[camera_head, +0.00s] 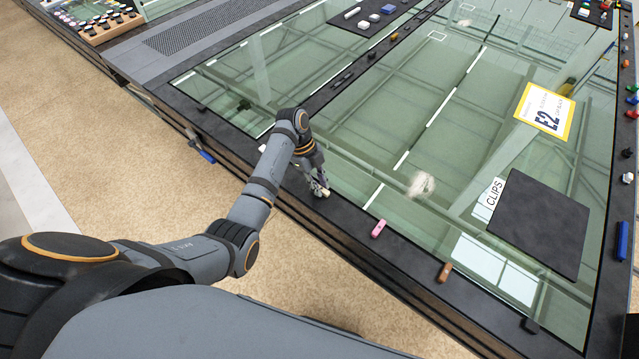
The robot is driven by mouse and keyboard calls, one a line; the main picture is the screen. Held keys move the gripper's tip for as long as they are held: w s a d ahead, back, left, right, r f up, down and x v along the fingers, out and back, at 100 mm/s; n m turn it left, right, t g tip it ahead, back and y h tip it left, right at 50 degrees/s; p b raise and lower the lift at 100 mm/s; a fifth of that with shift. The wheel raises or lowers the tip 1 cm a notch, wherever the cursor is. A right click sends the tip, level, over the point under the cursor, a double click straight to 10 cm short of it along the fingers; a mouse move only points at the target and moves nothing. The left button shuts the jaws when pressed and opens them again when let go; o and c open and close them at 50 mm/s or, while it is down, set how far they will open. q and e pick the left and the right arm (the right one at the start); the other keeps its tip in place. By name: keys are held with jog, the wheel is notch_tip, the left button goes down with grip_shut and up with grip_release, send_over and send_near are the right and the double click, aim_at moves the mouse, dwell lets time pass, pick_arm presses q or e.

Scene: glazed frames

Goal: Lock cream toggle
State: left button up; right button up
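My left arm reaches in from the lower left, and my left gripper (319,188) points down at the near dark rail of the glazed frame. A small cream piece (325,193) shows right at its fingertips; it looks like the cream toggle, mostly covered by the fingers. I cannot tell whether the fingers are closed on it or only touch it. Another small pale bit (262,148) shows beside my forearm, too hidden to identify. My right gripper is out of view.
A pink toggle (378,228) and a brown toggle (445,272) sit on the same rail to the right. A dark mat (540,222) with a CLIPS label (495,193) and a yellow-edged E2 card (545,110) lie on the glass. Several coloured pieces line the right rail.

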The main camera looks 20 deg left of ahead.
pick_arm(q)
grip_shut()
jog(key=shift+r, duration=0.1)
jog(key=shift+s+r+n+t+p, duration=0.15)
jog(key=shift+n+t+p, duration=0.25)
jog(key=shift+n+p, duration=0.75)
jog(key=shift+n+t+p, duration=0.5)
jog(key=shift+n+t, duration=0.1)
jog(key=shift+n, duration=0.65)
jog(key=n, duration=0.2)
jog(key=n+t, duration=0.1)
jog(key=n, duration=0.1)
jog(key=shift+s+f+n+t, duration=0.15)
jog(key=shift+f+n+t, duration=0.05)
jog(key=shift+n+t, duration=0.1)
jog(key=n+t+y, duration=0.1)
jog(key=n, duration=0.2)
jog(key=shift+s+d+n, duration=0.1)
jog(key=shift+n, duration=0.2)
jog(key=n, duration=0.2)
jog(key=n+t+y, duration=0.1)
jog(key=n, duration=0.1)
jog(key=shift+d+n+y, duration=0.1)
jog(key=shift+n+y, duration=0.2)
jog(key=shift+n, duration=0.4)
